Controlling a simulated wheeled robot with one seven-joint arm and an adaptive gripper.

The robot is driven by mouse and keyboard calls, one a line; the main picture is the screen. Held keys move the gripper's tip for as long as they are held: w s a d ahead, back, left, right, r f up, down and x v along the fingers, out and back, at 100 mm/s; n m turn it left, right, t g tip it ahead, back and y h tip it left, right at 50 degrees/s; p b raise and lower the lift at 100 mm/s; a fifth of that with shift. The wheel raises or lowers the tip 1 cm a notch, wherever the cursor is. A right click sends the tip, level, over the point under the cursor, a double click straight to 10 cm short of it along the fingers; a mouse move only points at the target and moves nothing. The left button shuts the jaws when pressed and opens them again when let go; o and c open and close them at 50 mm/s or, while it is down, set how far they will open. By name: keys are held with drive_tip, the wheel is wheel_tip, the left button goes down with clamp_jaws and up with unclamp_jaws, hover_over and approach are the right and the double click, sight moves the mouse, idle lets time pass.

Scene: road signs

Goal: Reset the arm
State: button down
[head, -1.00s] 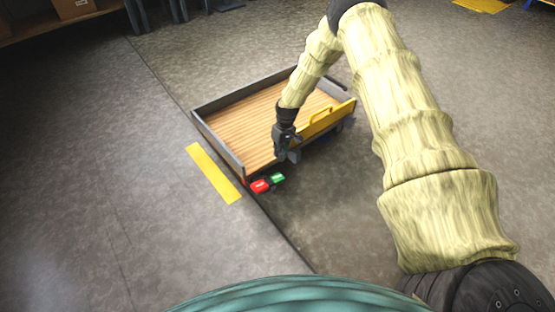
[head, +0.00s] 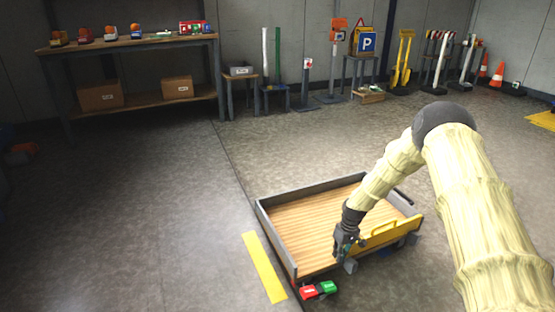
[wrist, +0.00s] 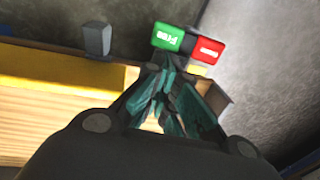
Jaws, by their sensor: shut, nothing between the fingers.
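My gripper (head: 344,258) hangs over the near side of a low cart with a wooden bed (head: 300,222), beside its yellow front board (head: 392,236). The gripper is shut and empty. In the wrist view my gripper (wrist: 172,92) has its fingers together. A red and green sign (head: 318,290) is at the cart's near corner, below and left of the gripper. In the wrist view the sign's green half (wrist: 168,38) reads "Free" and its red half (wrist: 206,49) sits to the right, both beyond the fingertips.
A yellow strip (head: 264,267) lies on the floor left of the cart. A shelf (head: 135,45) with model trucks and boxes stands at the back left. A blue parking sign (head: 366,41), posts and orange cones (head: 497,74) line the back wall. Open floor lies between.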

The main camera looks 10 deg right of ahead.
drive_tip(key=s+a+f+m, duration=0.1)
drive_tip(key=s+a+f, duration=0.25)
drive_tip(key=s, duration=0.45)
drive_tip(key=s+a+f, duration=0.3)
drive_tip(key=s+a, duration=0.1)
drive_tip(key=s, duration=0.4)
drive_tip(key=s+a+f+m, duration=0.1)
drive_tip(key=s+a+f, duration=0.25)
drive_tip(key=s, duration=0.45)
drive_tip(key=s+a+r+m+h, duration=0.1)
drive_tip(key=s+r, duration=0.1)
drive_tip(key=s, duration=1)
drive_tip(key=s+a+r+h, duration=0.1)
drive_tip(key=s+a+r, duration=0.15)
drive_tip(key=s, duration=0.95)
wheel_tip(320, 180, up, 34)
drive_tip(key=p, duration=3.2)
drive_tip(key=shift+s+d+f+p, duration=0.15)
drive_tip(key=shift+s+d+p, duration=0.1)
drive_tip(key=shift+d+p, duration=0.2)
